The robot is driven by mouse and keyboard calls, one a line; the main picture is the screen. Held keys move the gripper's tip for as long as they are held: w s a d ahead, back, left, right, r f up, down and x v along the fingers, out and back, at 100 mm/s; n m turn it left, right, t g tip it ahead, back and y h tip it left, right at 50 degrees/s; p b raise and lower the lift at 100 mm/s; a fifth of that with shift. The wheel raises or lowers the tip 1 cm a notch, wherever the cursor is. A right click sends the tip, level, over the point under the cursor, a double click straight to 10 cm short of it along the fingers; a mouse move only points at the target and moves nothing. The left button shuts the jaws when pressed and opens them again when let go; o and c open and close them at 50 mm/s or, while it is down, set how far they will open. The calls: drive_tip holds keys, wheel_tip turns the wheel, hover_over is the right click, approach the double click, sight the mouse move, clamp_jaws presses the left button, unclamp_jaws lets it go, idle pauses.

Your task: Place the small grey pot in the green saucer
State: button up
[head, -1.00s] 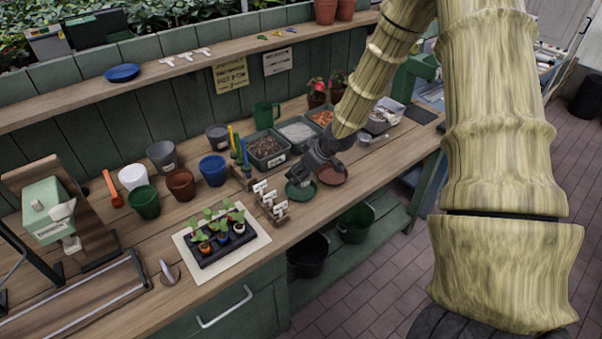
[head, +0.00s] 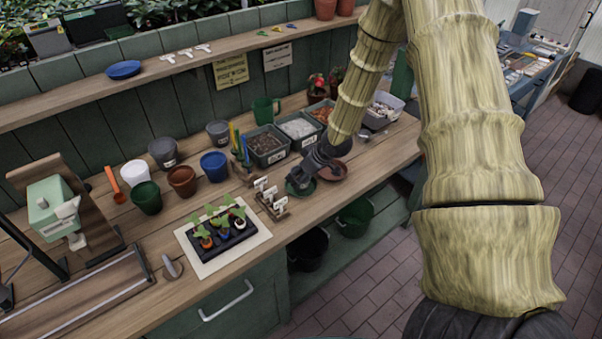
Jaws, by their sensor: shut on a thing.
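The green saucer (head: 291,190) lies near the front edge of the bench, left of a reddish-brown saucer (head: 338,170). My gripper (head: 303,180) points down, low over the green saucer, and covers part of it. It is shut on a small dark grey thing, seemingly the small grey pot, mostly hidden by the fingers. I cannot tell whether this touches the saucer. Two other grey pots stand farther back: a larger one (head: 164,153) and a smaller one (head: 218,132).
White, green, terracotta and blue pots stand left on the bench. Bins of soil and gravel (head: 297,130) sit just behind my gripper. A rack of white labels (head: 268,195) and a seedling tray (head: 222,232) lie to its left.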

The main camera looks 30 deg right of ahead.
drive_tip(key=shift+f, duration=0.1)
drive_tip(key=o, duration=1)
drive_tip(key=shift+r, duration=0.2)
drive_tip(key=shift+b+v, duration=0.75)
drive_tip(key=shift+v, duration=5.15)
drive_tip(key=shift+d, duration=0.1)
